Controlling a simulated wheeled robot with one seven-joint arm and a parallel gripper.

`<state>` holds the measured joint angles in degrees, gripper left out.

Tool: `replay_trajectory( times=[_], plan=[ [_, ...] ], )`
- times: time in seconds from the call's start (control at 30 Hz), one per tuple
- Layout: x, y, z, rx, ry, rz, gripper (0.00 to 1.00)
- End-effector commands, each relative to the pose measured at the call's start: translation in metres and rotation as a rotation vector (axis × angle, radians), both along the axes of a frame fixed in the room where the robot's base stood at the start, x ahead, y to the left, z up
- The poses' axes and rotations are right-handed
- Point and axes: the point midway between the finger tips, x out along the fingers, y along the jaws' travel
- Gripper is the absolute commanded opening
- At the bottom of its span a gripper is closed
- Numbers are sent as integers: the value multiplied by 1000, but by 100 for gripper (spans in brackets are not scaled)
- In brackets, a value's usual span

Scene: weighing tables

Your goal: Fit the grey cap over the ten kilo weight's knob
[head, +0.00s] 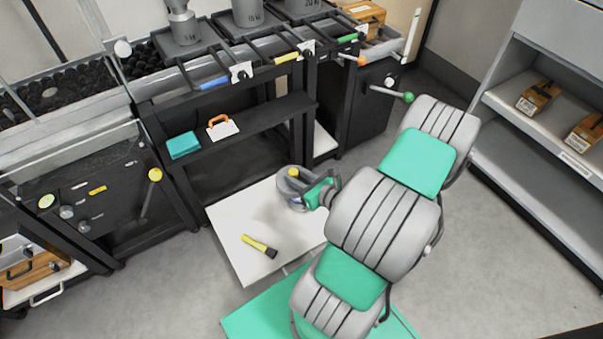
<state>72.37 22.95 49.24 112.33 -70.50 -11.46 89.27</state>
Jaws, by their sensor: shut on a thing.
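The ten kilo weight (247,14) is a grey cylinder marked 10 at the top edge of the head view. Its knob is cut off by the picture's edge. My gripper (290,188) is low over the white pull-out board, well below and in front of the weight. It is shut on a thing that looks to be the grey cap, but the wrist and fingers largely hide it. A grey rounded form with a yellow spot shows there. The cap is apart from the weight.
A smaller grey weight (184,24) stands left of the ten kilo one, and a 20-marked weight (303,5) right. A yellow torch (259,246) lies on the white board (229,229). A dark shelf (257,118) holds a teal box (184,145). Grey shelving (520,135) stands right.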

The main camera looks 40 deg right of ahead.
Motion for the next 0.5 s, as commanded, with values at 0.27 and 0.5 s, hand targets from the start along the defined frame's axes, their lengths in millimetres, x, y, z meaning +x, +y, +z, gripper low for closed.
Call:
replay_trajectory(
  times=[0.27,0.5],
  plan=[
    [56,-53,-50,-2,1,6,0],
    [79,-76,-84,-1,0,4,0]
  ],
)
